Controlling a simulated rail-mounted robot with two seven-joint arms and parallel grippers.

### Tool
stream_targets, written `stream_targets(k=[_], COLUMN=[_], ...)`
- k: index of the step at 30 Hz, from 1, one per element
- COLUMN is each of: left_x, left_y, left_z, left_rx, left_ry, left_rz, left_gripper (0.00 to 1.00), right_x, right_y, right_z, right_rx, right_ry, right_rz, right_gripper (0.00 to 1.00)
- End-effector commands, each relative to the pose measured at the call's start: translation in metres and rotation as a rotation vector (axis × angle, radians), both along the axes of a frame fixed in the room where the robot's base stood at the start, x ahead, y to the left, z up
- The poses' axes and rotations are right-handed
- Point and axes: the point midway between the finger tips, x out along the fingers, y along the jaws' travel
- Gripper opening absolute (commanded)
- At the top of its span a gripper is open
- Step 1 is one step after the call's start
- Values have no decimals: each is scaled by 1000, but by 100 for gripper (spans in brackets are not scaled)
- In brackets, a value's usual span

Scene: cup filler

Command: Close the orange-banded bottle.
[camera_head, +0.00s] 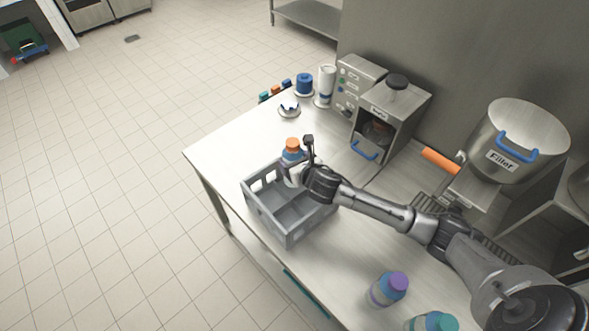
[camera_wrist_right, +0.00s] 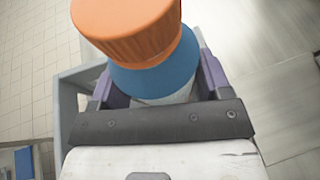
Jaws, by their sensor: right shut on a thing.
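A bottle with an orange cap (camera_head: 292,144) and a blue shoulder (camera_head: 291,156) stands upright at the far corner of the grey crate. In the right wrist view the orange cap (camera_wrist_right: 128,25) sits on top of the blue shoulder (camera_wrist_right: 157,76). My right gripper (camera_head: 299,172) is shut on this bottle below the cap. Its purple fingers (camera_wrist_right: 158,88) lie on either side of the bottle in the wrist view. The bottle's lower body and any band on it are hidden by the gripper and crate. My left gripper is not in view.
The divided grey crate (camera_head: 268,224) stands at the table's edge. A purple-capped bottle (camera_head: 388,291) and a teal-capped one (camera_head: 436,322) stand at the front. Behind are a steel machine (camera_head: 410,108), a white dispenser (camera_head: 327,82), a blue cylinder (camera_head: 304,86) and the filler pot (camera_head: 490,135).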

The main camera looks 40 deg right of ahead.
Motion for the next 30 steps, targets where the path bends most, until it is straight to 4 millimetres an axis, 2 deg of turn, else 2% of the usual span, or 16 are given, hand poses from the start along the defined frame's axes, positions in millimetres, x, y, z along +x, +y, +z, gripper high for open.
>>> stream_targets(k=[5,15,28,29,30], left_x=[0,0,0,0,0], left_y=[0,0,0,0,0], left_z=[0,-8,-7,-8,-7], left_rx=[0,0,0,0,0], left_ry=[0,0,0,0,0], left_rz=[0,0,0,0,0], left_gripper=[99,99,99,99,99], right_x=[1,0,0,0,0], right_y=[0,0,0,0,0], right_z=[0,-35,-38,-40,-40], right_rx=[0,1,-1,-1,-1], right_ry=[-4,-2,-4,0,0], right_rz=[1,-1,1,1,1], right_gripper=[5,5,5,72,76])
